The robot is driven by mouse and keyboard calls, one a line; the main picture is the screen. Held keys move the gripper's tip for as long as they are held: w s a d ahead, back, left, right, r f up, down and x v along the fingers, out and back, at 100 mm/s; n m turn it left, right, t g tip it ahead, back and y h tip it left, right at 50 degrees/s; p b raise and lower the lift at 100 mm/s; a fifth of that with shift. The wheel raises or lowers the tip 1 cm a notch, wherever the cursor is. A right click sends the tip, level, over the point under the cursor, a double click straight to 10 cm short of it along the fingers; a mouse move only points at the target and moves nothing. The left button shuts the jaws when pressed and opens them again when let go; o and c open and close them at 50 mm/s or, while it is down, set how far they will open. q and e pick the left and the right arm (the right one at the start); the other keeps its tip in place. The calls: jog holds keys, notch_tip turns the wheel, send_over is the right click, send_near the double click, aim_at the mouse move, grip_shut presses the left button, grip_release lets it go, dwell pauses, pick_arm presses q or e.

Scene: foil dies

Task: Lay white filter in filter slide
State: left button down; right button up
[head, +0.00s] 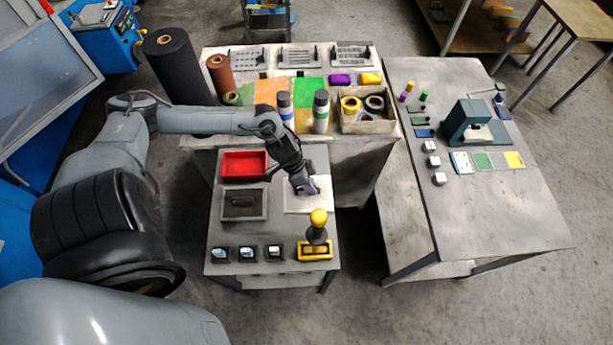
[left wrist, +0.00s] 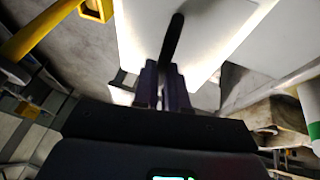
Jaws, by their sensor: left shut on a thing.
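My left gripper (head: 305,188) is over a white plate (head: 322,195) on the small front table. In the left wrist view its fingers (left wrist: 165,75) are shut on a dark, rounded rod-like thing (left wrist: 174,35), which points out over a bright white surface (left wrist: 205,25). On the right table a white card (head: 461,163) lies flat in a row with a green card (head: 483,161) and a yellow-edged card (head: 514,160). I cannot tell for sure which piece is the white filter or the filter slide. My right gripper is not in view.
Around the left gripper are a red tray (head: 244,165), a grey tray (head: 240,204) and a yellow stamp-like tool (head: 317,232). A dark green press (head: 467,125) stands on the right table. Two bottles (head: 320,110) stand behind the gripper. The right table's front half is clear.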

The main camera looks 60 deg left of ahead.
aim_at(312, 200)
pick_arm(q)
jog(key=shift+s+d+r, duration=0.2)
jog(key=shift+d+r, duration=0.2)
jog(key=shift+d, duration=0.25)
jog(key=shift+s+d+r, duration=0.2)
jog(key=shift+d+r, duration=0.2)
jog(key=shift+d, duration=0.25)
jog(key=w+d+r+n+p, duration=0.2)
jog(key=w+d+r+p, duration=0.2)
jog(key=d+r, duration=0.3)
jog(key=w+d+r+n+t+y+p, duration=0.1)
jog(key=w+d+r+p, duration=0.4)
jog(key=r, duration=0.6)
jog(key=shift+w+d+r+n+p, duration=0.2)
jog(key=shift+d+r+n+p, duration=0.2)
jog(key=shift+d+n, duration=0.6)
